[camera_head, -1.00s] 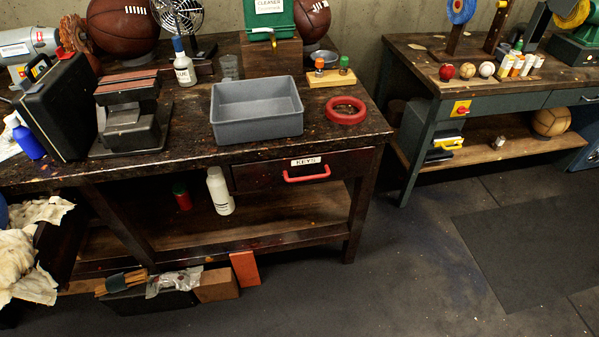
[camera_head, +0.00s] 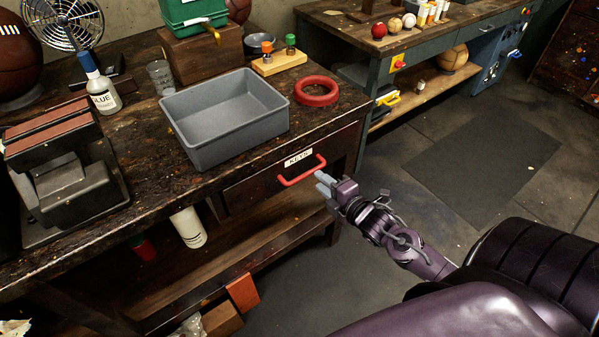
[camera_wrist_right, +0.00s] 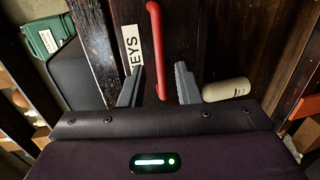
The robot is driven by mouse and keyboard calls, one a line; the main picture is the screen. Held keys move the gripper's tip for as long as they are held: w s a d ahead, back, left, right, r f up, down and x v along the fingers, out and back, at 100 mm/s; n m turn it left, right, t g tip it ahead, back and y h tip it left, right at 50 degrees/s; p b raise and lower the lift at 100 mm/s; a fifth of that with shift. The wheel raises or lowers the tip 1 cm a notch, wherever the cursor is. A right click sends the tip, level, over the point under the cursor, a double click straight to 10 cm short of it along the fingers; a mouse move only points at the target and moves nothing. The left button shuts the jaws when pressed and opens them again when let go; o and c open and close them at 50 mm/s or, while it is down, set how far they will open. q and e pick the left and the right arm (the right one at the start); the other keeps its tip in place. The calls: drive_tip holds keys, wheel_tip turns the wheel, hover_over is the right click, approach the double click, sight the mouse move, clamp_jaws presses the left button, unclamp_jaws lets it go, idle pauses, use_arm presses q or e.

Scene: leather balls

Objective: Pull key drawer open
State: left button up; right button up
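The key drawer (camera_head: 262,186) is a dark wooden front under the workbench top, flush with the frame and shut. It has a white "KEYS" label (camera_head: 298,158) and a red bar handle (camera_head: 301,173). My right gripper (camera_head: 321,182) is just in front of the handle's right end. In the right wrist view the red handle (camera_wrist_right: 156,45) shows between the two grey fingers (camera_wrist_right: 158,86), with gaps on both sides. The fingers are open; I cannot tell how far the handle reaches between them.
On the bench above the drawer are a grey bin (camera_head: 226,132) and a red ring (camera_head: 316,92). A white bottle (camera_head: 188,227) stands on the lower shelf. Open floor with a dark mat (camera_head: 485,172) lies to the right. A second bench (camera_head: 352,45) stands behind.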

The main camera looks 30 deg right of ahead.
sight(310, 174)
drive_tip(key=shift+x, duration=3.15)
drive_tip(key=shift+a, duration=0.1)
clamp_jaws()
